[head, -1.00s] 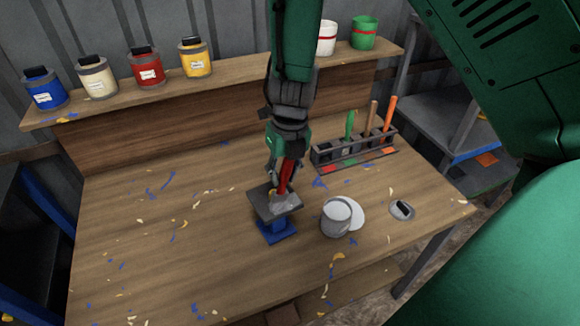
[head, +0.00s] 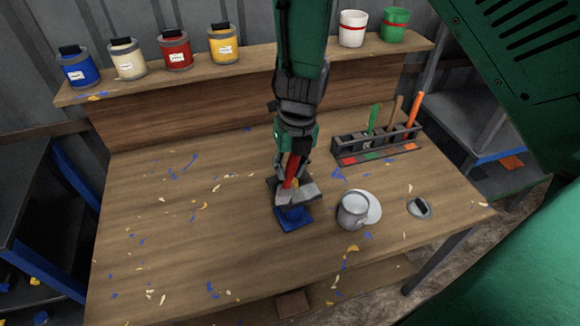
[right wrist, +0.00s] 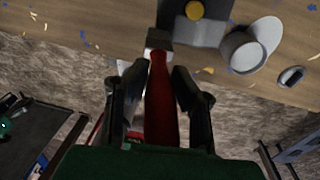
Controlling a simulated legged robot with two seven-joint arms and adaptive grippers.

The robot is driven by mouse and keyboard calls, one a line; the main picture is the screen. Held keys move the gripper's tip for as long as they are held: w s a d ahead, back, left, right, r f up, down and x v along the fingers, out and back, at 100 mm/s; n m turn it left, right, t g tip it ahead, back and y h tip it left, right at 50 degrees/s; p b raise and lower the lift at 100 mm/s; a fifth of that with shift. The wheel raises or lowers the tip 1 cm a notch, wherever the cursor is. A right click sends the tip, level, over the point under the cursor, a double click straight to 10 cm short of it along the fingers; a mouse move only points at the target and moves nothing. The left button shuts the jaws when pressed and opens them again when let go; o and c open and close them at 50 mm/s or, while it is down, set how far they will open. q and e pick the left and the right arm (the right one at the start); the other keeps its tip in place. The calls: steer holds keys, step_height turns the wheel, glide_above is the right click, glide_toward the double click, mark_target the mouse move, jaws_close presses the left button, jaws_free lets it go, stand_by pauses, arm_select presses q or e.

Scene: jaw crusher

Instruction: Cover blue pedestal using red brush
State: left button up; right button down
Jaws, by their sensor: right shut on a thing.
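In the head view my right gripper (head: 292,160) points down and is shut on the red brush (head: 292,172). The brush's pale grey head (head: 298,194) is at the front part of the blue pedestal's dark grey top, overlapping it in the picture; contact cannot be told. The pedestal's blue base (head: 291,219) shows below, on the table. In the right wrist view the fingers (right wrist: 158,88) flank the red handle (right wrist: 160,110), with the grey plate and a round yellow spot (right wrist: 195,11) beyond. My left gripper is not in view.
A grey mug-like can (head: 353,211) and a pale disc (head: 373,207) stand right of the pedestal. A brush rack (head: 378,150) is behind. Paint jars, including a blue one (head: 77,69), line the shelf. The left half of the table (head: 165,225) is clear except for paint flecks.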

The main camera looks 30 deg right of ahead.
mark_target(288, 159)
step_height(288, 159, up, 3)
steer(key=shift+r, duration=0.2)
steer(key=shift+a+r, duration=0.1)
steer(key=shift+r, duration=0.7)
steer(key=shift+n, duration=1)
steer(key=shift+w, duration=0.1)
steer(key=w+d, duration=0.1)
steer(key=w, duration=0.7)
steer(key=shift+f, duration=0.4)
